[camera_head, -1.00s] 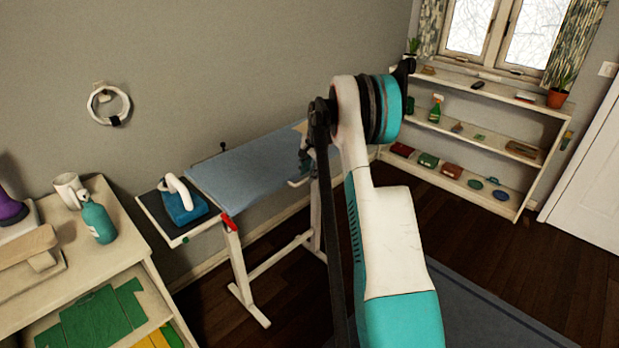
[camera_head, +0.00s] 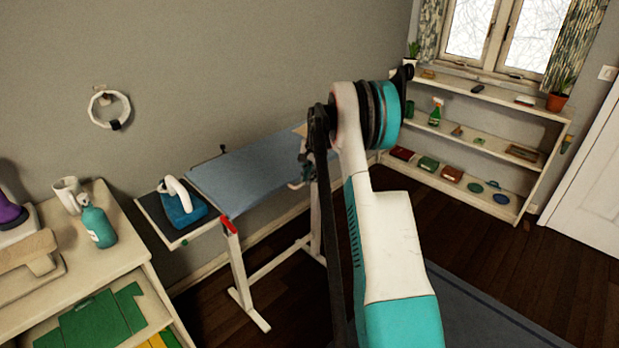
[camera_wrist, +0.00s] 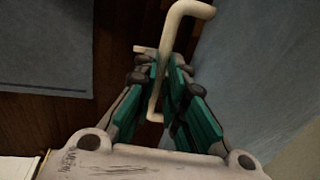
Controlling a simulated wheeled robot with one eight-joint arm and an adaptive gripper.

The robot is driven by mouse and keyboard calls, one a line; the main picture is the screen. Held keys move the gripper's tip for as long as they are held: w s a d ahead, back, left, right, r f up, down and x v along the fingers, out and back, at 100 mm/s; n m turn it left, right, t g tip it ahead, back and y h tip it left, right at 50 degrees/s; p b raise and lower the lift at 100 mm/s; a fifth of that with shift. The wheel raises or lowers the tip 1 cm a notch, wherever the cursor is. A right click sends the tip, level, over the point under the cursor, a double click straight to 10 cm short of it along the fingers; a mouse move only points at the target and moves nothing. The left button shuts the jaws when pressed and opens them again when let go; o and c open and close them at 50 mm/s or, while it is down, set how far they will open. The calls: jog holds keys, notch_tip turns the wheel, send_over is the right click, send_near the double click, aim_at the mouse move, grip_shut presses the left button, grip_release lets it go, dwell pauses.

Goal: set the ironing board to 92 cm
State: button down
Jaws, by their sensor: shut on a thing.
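The ironing board (camera_head: 245,175) stands by the wall, its blue top on white legs, with a red part (camera_head: 229,226) at the top of the near leg. In the wrist view, its blue surface (camera_wrist: 250,75) fills the right side. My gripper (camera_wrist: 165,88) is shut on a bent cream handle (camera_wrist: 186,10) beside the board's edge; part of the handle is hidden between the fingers. In the head view, my gripper (camera_head: 305,168) is at the board's right end, partly covered by my arm. I see no height scale I can read.
An iron (camera_head: 182,204) rests on a tray at the board's left end. A cabinet (camera_head: 140,250) with a teal bottle (camera_head: 98,226) is at the left. Shelves (camera_head: 480,140) stand under the window. A blue rug (camera_head: 490,318) lies on the dark floor.

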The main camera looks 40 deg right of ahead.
notch_tip(320, 180, up, 8)
jog(key=p, duration=0.3)
jog(key=shift+f, duration=0.15)
jog(key=c, duration=1.9)
grip_release()
jog(key=shift+o, duration=1.2)
jog(key=shift+f, duration=0.1)
notch_tip(320, 180, up, 12)
jog(key=s, duration=0.2)
jog(key=shift+s+d+f, duration=0.1)
